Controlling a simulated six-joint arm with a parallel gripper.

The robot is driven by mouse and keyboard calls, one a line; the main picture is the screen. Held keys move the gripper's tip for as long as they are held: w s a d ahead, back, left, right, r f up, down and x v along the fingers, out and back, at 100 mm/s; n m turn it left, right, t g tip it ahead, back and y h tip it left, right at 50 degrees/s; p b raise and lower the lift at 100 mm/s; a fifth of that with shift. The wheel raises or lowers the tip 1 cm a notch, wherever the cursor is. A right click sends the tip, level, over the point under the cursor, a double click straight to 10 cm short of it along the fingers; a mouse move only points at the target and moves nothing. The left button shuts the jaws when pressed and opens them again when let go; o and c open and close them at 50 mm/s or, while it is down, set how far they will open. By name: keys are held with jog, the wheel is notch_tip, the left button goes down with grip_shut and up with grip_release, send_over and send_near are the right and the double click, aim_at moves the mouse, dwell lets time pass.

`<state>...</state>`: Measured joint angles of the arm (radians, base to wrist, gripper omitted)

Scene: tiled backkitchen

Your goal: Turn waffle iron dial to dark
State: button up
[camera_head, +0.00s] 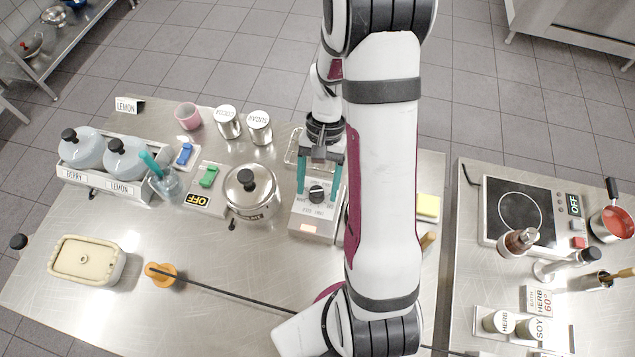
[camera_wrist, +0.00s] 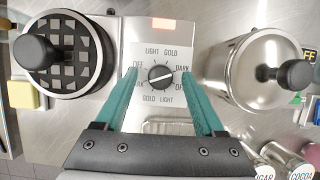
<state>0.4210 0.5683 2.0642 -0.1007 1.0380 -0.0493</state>
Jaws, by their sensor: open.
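The black dial (camera_head: 316,193) sits on a pale control panel (camera_head: 325,213); in the wrist view the dial (camera_wrist: 161,76) shows a white line, nearly level and tilted slightly up to the right. DARK is printed at its right and at its lower left; which end of the line points is unclear. LIGHT, GOLD and OFF labels also ring it. The waffle iron's round grid plate (camera_wrist: 66,62) with a black knob is left of the panel in the wrist view, hidden by my arm in the head view. My gripper (camera_wrist: 160,73) is open, its teal fingers on either side of the dial, apparently not touching it.
A lidded steel pot (camera_head: 251,192) stands close to the panel's left in the head view. An orange-lit strip (camera_wrist: 164,24) is on the panel. A wire rack (camera_head: 294,150) lies behind the dial. A yellow sponge (camera_head: 428,206) and a cooktop (camera_head: 519,210) are to the right.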

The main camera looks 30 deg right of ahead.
jog(key=shift+f, duration=0.1)
grip_shut()
jog(key=shift+a+n, duration=0.1)
jog(key=shift+n, duration=0.5)
grip_release()
jog(key=v, duration=1.6)
jog(key=shift+m, duration=0.6)
jog(key=x, duration=1.6)
